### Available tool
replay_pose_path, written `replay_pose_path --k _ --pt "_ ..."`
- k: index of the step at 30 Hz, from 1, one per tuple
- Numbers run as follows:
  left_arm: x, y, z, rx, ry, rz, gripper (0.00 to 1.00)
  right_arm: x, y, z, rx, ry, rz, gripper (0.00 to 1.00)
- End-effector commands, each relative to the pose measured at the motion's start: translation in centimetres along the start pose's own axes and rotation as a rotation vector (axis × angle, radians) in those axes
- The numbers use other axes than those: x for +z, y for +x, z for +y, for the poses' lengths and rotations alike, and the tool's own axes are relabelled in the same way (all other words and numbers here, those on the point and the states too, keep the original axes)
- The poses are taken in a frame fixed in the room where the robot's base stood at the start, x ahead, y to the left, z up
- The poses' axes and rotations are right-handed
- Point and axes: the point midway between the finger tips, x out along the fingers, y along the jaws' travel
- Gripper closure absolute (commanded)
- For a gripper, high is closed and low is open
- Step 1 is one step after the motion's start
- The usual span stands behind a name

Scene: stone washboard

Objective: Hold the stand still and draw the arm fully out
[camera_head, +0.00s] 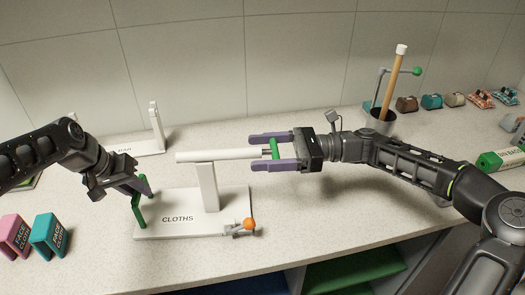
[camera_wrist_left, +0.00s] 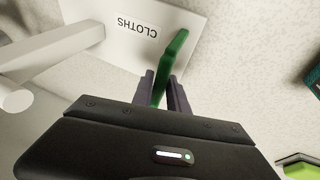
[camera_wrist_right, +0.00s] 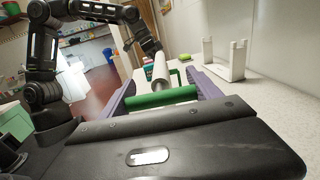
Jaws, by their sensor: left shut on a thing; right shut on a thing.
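The white stand marked CLOTHS (camera_head: 222,226) sits on the counter, its post (camera_head: 207,187) upright and carrying a level white tube (camera_head: 218,155). A short grey piece shows between the tube's right end and a green crossbar handle (camera_head: 274,148). My right gripper (camera_head: 268,152) is shut on that green handle, which also spans its fingers in the right wrist view (camera_wrist_right: 160,98). My left gripper (camera_head: 143,186) is shut on the green grip (camera_head: 138,211) at the base's left end. This grip also shows in the left wrist view (camera_wrist_left: 170,62).
A small grey clamp with an orange knob (camera_head: 249,224) lies at the base's right front. A second white stand (camera_head: 155,128) is behind. A pot with a brush (camera_head: 383,120) stands back right. Pink (camera_head: 14,236) and teal (camera_head: 46,236) boxes are front left.

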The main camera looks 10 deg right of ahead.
Motion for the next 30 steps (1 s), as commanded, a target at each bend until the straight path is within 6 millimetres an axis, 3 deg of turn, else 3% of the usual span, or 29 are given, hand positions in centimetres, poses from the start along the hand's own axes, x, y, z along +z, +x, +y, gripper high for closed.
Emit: replay_pose_path --k 5,18,25,30 --pt "-0.1 0.0 -0.1 -0.001 -0.003 0.003 1.0 -0.1 -1.1 0.0 0.001 0.001 0.001 1.0" --pt "-0.1 -0.1 -0.2 -0.002 -0.004 0.004 1.0 -0.1 -10.9 0.2 0.023 0.004 -0.01 1.0" --pt "-0.1 -0.1 -0.2 -0.003 -0.005 0.004 1.0 -0.1 -13.9 0.1 0.009 0.001 -0.004 1.0" --pt "-0.1 -0.1 -0.3 -0.003 -0.005 0.004 1.0 -0.1 -14.6 0.0 -0.003 0.002 0.001 1.0"
